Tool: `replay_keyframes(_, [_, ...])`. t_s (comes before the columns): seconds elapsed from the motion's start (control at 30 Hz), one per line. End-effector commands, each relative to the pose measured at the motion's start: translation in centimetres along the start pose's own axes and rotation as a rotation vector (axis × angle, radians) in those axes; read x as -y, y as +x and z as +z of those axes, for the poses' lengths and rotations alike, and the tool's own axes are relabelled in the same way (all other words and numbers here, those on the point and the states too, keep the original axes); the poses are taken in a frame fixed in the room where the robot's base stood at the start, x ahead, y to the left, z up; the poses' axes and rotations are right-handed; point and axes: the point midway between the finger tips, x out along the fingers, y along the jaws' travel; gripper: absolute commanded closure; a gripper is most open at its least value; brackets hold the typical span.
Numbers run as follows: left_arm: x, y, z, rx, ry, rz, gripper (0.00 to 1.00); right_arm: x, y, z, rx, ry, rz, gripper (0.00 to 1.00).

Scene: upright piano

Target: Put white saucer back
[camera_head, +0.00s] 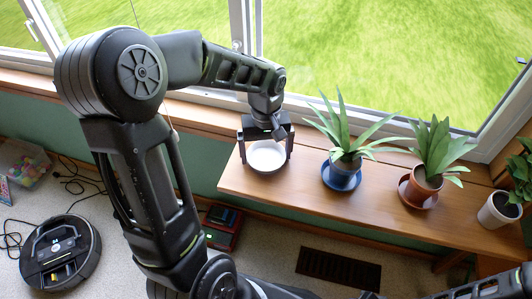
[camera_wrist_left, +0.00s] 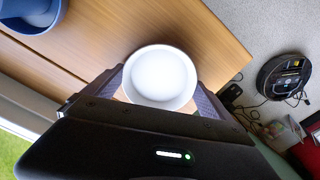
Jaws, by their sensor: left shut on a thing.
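The white saucer (camera_head: 266,157) is at the left end of the wooden shelf under the window, between the fingers of my left gripper (camera_head: 266,150). It also shows in the left wrist view (camera_wrist_left: 161,77), where the left gripper (camera_wrist_left: 160,92) is shut on it, one finger at each side. I cannot tell whether the saucer touches the shelf or is held just above it. My right gripper is not clearly in view; only part of my right arm shows at the lower right of the head view.
On the wooden shelf (camera_head: 290,187) stand a plant on a blue saucer (camera_head: 341,176), a plant on a red-brown saucer (camera_head: 417,193) and a white pot (camera_head: 499,210). The window is behind. A black robot vacuum (camera_head: 60,253) and cables lie on the floor at left.

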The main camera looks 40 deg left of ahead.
Motion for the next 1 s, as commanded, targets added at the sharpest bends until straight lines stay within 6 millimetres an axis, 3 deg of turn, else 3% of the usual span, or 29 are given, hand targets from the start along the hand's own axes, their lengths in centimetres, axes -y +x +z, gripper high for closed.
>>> replay_keyframes(0.3, [0.0,0.4,0.0,0.000,0.000,0.000,0.46,-0.1,0.3,0.0,0.000,0.000,0.000,0.64])
replay_keyframes(0.33, [0.0,0.3,0.0,0.000,0.000,0.000,0.03,-0.1,0.2,0.0,0.000,0.000,0.000,0.64])
replay_keyframes(0.37, [0.0,0.2,0.0,0.000,0.000,0.000,0.01,-0.1,0.2,0.0,0.000,0.000,0.000,0.64])
replay_keyframes(0.77, [0.0,-0.6,-0.1,-0.002,0.000,0.001,0.00,0.1,-0.2,0.0,0.000,0.000,0.000,0.64])
replay_keyframes(1.0, [-0.1,-4.3,-0.1,-0.004,0.001,0.003,0.00,0.5,-1.2,0.0,0.000,-0.001,0.000,0.64])
